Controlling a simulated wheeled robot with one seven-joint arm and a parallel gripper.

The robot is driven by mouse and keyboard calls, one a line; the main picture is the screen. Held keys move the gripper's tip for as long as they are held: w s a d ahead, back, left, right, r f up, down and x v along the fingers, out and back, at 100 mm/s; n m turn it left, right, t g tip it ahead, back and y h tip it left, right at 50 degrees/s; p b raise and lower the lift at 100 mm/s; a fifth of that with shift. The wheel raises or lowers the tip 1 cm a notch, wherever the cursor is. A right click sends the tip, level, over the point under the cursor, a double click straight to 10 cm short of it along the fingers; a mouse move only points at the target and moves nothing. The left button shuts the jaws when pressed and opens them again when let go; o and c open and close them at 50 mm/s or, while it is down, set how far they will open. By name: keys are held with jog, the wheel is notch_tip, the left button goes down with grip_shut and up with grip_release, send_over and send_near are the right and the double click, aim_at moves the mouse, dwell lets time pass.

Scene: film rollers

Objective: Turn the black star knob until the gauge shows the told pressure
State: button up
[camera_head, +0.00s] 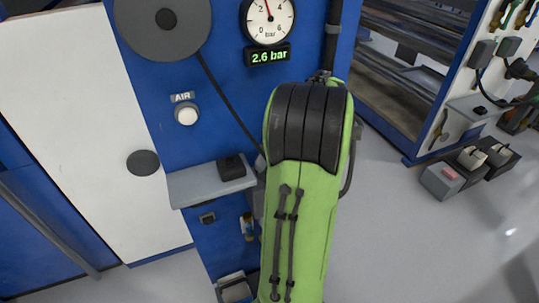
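The round white gauge (268,20) is on the blue machine front at the top, partly cut off by the frame edge. Its red needle points up and slightly left, between the 2 and the 4. The display (267,57) below it reads 2.6 bar in green. I cannot make out the black star knob; my green and black arm covers the panel below the display. My gripper is not in view, so I cannot tell whether it is open or shut, or whether it touches anything.
A white AIR button (187,115) is left of my arm. Below it, a grey shelf (190,190) juts out with a small black block (231,167) on it. A large dark roller or disc (163,20) is at upper left. Clear floor (410,240) lies at right.

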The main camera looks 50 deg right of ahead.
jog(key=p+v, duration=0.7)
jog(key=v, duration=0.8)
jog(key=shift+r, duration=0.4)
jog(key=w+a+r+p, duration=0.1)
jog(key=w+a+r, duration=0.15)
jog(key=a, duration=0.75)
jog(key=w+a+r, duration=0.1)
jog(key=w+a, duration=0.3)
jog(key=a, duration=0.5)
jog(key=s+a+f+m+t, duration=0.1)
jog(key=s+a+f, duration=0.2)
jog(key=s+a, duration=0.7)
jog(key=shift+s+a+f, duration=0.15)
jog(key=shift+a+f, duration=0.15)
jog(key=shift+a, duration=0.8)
